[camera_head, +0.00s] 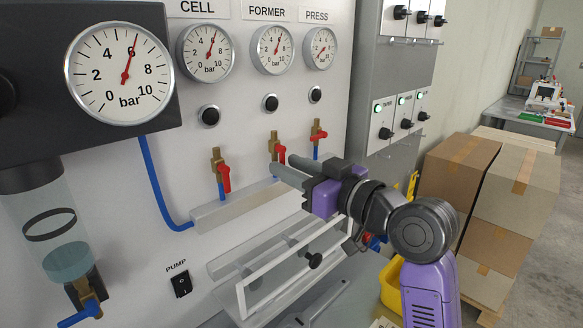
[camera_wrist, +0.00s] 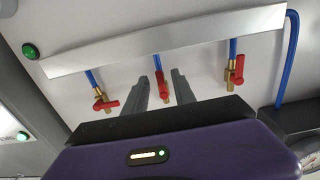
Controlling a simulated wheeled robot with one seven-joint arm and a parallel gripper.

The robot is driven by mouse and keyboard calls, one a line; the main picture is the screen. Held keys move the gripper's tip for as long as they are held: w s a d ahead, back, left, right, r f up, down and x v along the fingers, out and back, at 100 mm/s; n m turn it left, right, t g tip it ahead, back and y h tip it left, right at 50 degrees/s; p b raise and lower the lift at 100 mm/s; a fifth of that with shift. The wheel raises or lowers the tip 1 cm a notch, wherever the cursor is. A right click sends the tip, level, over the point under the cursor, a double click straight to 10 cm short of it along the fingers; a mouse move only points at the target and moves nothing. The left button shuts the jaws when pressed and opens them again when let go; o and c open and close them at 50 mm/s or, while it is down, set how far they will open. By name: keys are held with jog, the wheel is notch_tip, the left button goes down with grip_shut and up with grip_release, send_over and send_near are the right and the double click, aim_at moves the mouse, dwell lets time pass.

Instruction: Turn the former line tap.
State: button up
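The former tap (camera_head: 275,143) is the middle of three brass taps on the white panel, below the FORMER gauge (camera_head: 272,49). Its red handle (camera_head: 281,153) lies along the pipe. In the wrist view the red handle (camera_wrist: 161,84) shows between my two fingers. My gripper (camera_head: 284,168) is open, its fingertips close to this tap from the front right. I cannot tell whether a finger touches the handle. The FORMER gauge needle points up and slightly right.
The cell tap (camera_head: 217,160) stands left, handle along its pipe. The press tap (camera_head: 316,131) stands right, handle turned sideways. A grey manifold bar (camera_head: 232,205) runs below, with a clear-fronted guard frame (camera_head: 290,270) under my gripper. Cardboard boxes (camera_head: 515,190) are stacked at right.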

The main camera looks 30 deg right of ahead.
jog(key=v, duration=0.7)
jog(key=shift+s+b, duration=0.35)
jog(key=shift+d, duration=0.1)
jog(key=d+r+m+t+h, duration=0.3)
jog(key=d+m+t+h, duration=0.1)
jog(key=d, duration=0.1)
jog(key=s+f+m+h, duration=0.45)
jog(key=s+f, duration=0.25)
jog(key=f, duration=0.3)
jog(key=s+a+f+n+g+y, duration=0.1)
jog(key=s+a+f+g, duration=0.1)
jog(key=s+f, duration=0.5)
jog(key=s+a+f+n+g+y, duration=0.1)
jog(key=s+a+f, duration=0.4)
jog(key=s, duration=0.7)
jog(key=s+a+f+n+g+y+p, duration=0.1)
jog(key=s+a+f+n+g, duration=0.1)
jog(key=s+f, duration=0.6)
jog(key=shift+s+a+f+n+g, duration=0.35)
jog(key=shift+s+a+g, duration=0.4)
jog(key=shift+s, duration=0.4)
